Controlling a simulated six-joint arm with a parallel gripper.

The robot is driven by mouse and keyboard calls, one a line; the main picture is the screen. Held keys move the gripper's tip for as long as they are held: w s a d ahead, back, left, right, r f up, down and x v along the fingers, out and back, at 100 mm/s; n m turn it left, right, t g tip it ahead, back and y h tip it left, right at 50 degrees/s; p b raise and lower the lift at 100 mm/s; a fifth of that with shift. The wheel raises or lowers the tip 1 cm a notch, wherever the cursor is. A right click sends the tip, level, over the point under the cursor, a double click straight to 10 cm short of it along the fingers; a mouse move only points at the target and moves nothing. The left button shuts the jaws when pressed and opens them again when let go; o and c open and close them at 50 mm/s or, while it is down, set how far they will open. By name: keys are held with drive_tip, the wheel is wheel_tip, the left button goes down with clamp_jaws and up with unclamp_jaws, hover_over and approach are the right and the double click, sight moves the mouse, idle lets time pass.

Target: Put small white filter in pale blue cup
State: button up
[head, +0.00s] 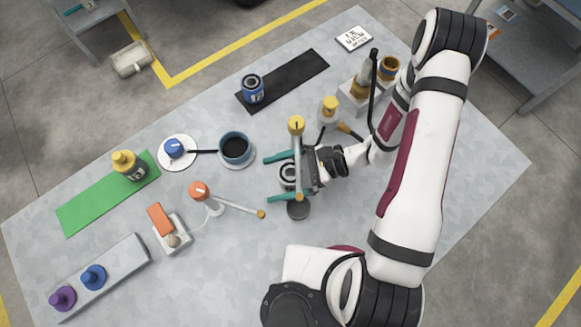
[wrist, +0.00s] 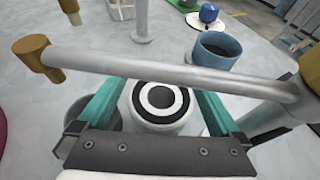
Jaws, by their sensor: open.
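The small white filter (head: 287,176), a short white cylinder with a black ring on top, stands upright on the table. In the wrist view the filter (wrist: 160,120) sits between the teal fingers of my gripper (wrist: 160,92), with a gap visible on the left. My gripper (head: 268,179) is open around it, and part of the filter is hidden in the head view. The pale blue cup (head: 236,151) stands beyond the fingertips, up and left of the filter, with a dark inside. The cup (wrist: 213,55) also shows at the upper right in the wrist view.
A grey swing rod (wrist: 170,68) crosses above the fingers, between a yellow-capped post (head: 296,125) and a brown tip. An orange-capped post (head: 199,190) with another rod stands left. A dark round piece (head: 298,210) lies by the lower finger. A blue-capped reel (head: 173,148) neighbours the cup.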

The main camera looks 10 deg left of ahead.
clamp_jaws()
idle(0.3)
drive_tip(key=shift+r, duration=0.15)
